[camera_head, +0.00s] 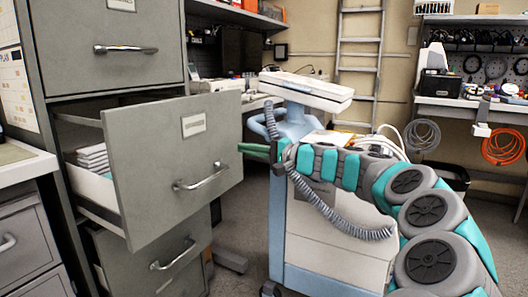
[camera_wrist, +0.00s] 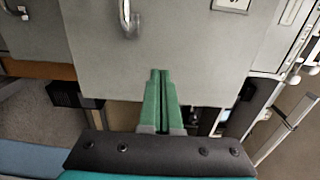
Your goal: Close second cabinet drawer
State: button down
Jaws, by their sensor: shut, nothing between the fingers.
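The grey cabinet's second drawer stands pulled out, its front (camera_head: 170,165) tilted in the picture and its metal handle (camera_head: 202,178) on the face. White folded items (camera_head: 93,160) show inside it. My gripper (camera_head: 242,149) has green fingers, shut and empty, at the right edge of this front. In the wrist view the fingertips (camera_wrist: 160,72) overlap the lower part of the drawer front (camera_wrist: 180,50), with the handle (camera_wrist: 128,22) above and to their left. I cannot tell whether the tips touch the panel.
The top drawer (camera_head: 118,45) is closed. A lower drawer (camera_head: 150,265) sits beneath the open one. A white and blue medical cart (camera_head: 335,225) stands right beside my arm. A counter with drawers (camera_head: 20,215) is at the left. Grey floor (camera_head: 235,240) shows between cabinet and cart.

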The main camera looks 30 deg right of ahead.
aim_at(227, 144)
jog(key=shift+x, duration=1.85)
jog(key=shift+w+a+r, duration=0.1)
jog(key=shift+w+a, duration=0.25)
jog(key=shift+w, duration=0.15)
jog(key=p+x, duration=0.3)
jog(key=x, duration=1.9)
jog(key=shift+w+a, duration=0.15)
jog(key=shift+w, duration=0.05)
jog(key=shift+r, duration=0.2)
